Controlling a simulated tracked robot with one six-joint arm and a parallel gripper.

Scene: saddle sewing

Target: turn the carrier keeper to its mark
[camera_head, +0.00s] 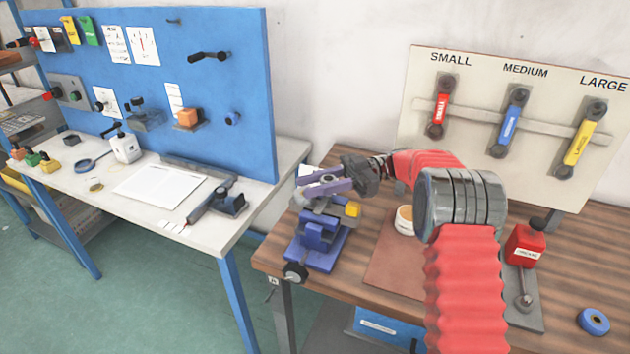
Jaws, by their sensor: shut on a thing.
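My gripper (325,187), with two purple fingers, is at the left end of the wooden bench, just above a blue vise-like fixture (318,240). The fingers point left and are closed on a small grey part (328,179), which appears to be the carrier keeper. Most of this part is hidden by the fingers, and I cannot make out its mark or its angle. A yellow block (352,209) sits at the right side of the fixture.
A tan board with red, blue and yellow wrenches (509,124) stands behind. A white bench (235,222) with a blue pegboard (250,60) is left.

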